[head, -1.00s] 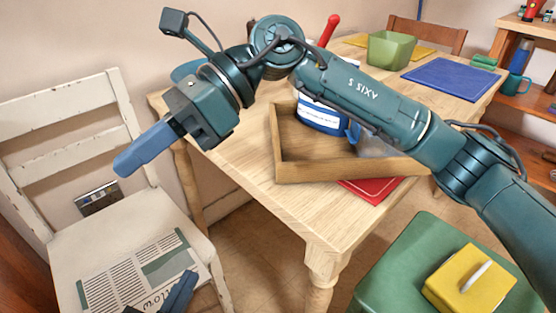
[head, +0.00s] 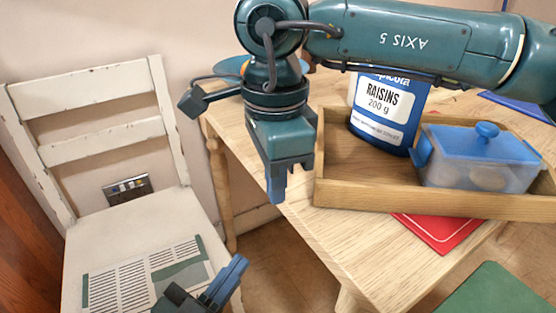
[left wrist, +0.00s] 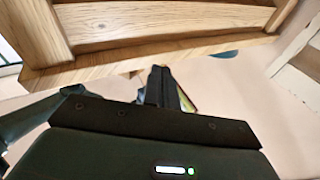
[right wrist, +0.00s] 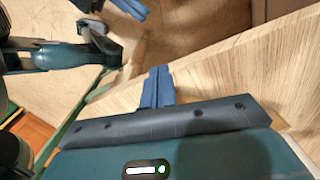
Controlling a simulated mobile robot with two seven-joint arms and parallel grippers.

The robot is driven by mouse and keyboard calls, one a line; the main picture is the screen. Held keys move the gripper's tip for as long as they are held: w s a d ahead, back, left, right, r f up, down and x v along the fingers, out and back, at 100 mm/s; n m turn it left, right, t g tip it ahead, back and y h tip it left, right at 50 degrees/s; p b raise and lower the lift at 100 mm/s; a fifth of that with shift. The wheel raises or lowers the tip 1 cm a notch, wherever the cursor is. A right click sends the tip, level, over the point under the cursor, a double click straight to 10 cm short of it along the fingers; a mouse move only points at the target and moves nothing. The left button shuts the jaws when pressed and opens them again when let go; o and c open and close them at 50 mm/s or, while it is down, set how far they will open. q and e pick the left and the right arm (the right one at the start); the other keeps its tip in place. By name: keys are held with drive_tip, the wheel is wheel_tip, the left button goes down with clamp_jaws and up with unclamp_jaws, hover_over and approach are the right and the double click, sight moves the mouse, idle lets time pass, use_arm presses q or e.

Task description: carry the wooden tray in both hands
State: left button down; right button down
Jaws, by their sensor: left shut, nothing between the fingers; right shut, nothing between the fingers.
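The wooden tray (head: 420,200) rests on the table, its near side close to the table edge. It holds a blue and white raisins tin (head: 385,112) and a clear box with a blue lid (head: 478,158). My right arm crosses above the tray and hides part of the tin's top. My right gripper (head: 278,195) is shut and empty, just left of the tray's left end, pointing down. Its shut fingers also show in the right wrist view (right wrist: 157,78). My left gripper (head: 238,265) is shut and empty, low in front of the chair; its fingers show in the left wrist view (left wrist: 162,75).
The pale wooden table (head: 300,218) has bare top left of and in front of the tray. A red mat (head: 440,232) lies partly under the tray. A white chair (head: 100,235) with a newspaper (head: 150,270) stands at left. A green stool (head: 485,295) is at lower right.

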sight(303, 208)
drive_tip(key=d+f, duration=0.1)
drive_tip(key=w+d+f+b, duration=0.1)
drive_tip(key=d, duration=0.1)
drive_tip(key=shift+w+f, duration=0.15)
drive_tip(key=shift+f, duration=0.05)
drive_tip(key=shift+w+d, duration=0.15)
drive_tip(key=shift+d, duration=0.2)
drive_tip(key=d, duration=0.2)
drive_tip(key=w+d, duration=0.2)
drive_tip(key=d, duration=0.1)
drive_tip(key=shift+w+d, duration=0.25)
drive_tip(key=shift+d, duration=0.05)
drive_tip(key=shift+s+a, duration=0.1)
drive_tip(key=shift+a, duration=0.05)
